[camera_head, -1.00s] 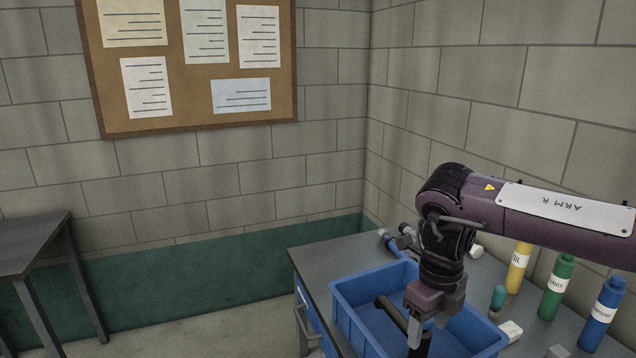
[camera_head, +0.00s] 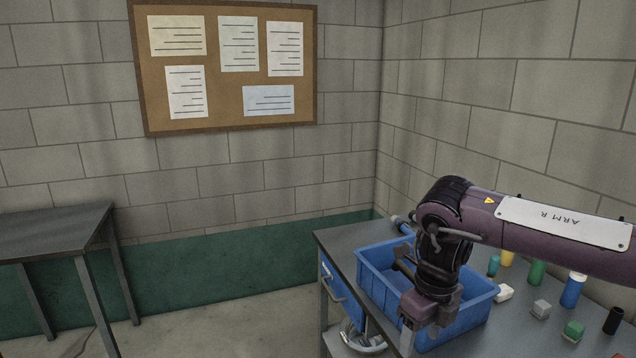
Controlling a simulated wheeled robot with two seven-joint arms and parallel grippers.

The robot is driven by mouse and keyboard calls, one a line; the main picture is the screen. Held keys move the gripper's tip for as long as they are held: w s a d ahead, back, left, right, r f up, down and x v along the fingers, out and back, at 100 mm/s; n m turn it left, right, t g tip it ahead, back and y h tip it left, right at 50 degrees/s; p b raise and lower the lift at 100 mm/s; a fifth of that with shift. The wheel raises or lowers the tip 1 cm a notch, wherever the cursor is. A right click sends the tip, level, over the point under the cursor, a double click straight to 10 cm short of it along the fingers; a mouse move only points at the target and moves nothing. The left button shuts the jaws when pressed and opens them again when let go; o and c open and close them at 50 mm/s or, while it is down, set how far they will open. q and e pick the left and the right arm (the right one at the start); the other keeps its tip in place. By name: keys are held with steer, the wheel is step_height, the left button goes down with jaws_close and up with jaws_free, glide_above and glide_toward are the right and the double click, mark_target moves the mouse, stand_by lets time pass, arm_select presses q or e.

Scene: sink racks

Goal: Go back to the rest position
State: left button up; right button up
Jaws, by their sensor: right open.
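My right gripper (camera_head: 428,328) is at the front of the blue bin (camera_head: 372,282), over its near edge. Its jaws are open and I see nothing held between them. My right arm comes in from the right and hangs over the bin. The bin stands on the dark-topped bench (camera_head: 338,241). Part of the bin's inside is hidden behind my arm. My left gripper is not in view.
Bottles, among them a blue one (camera_head: 571,291) and a green one (camera_head: 537,272), stand right of the bin with small blocks (camera_head: 541,309). A tool with a blue end (camera_head: 402,223) lies behind the bin. A grey table (camera_head: 50,232) stands left. Open floor (camera_head: 220,308) lies between.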

steer(key=w+a+f+m+t+y, duration=0.1)
steer(key=w+a+f+m+y, duration=0.25)
steer(key=a+f, duration=0.65)
steer(key=w+a+f+m+y, duration=0.2)
steer(key=a+f+m+y, duration=0.4)
steer(key=a, duration=0.5)
step_height(320, 180, down, 17)
steer(key=s+d+m+t, duration=0.2)
steer(key=m+t, duration=0.2)
steer(key=m, duration=0.8)
steer(key=s+d+f+m+h, duration=0.3)
steer(key=s+d+f+m, duration=0.35)
steer(key=s+f, duration=0.35)
steer(key=s+d+f+m+h, duration=0.3)
steer(key=s+d+f+m, duration=0.2)
steer(key=s+d+f, duration=0.5)
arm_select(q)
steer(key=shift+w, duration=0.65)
arm_select(e)
steer(key=s+d+f+m+g+h, duration=0.1)
steer(key=s+d+f+m, duration=0.1)
steer(key=s, duration=0.7)
steer(key=s+d+f+m+g+h, duration=0.1)
steer(key=s+d+f+m, duration=0.1)
steer(key=s+f, duration=0.3)
steer(key=s+d+f+m+g+h, duration=0.2)
steer(key=s+d+f+m, duration=0.1)
steer(key=s, duration=1)
steer(key=shift+f, duration=0.6)
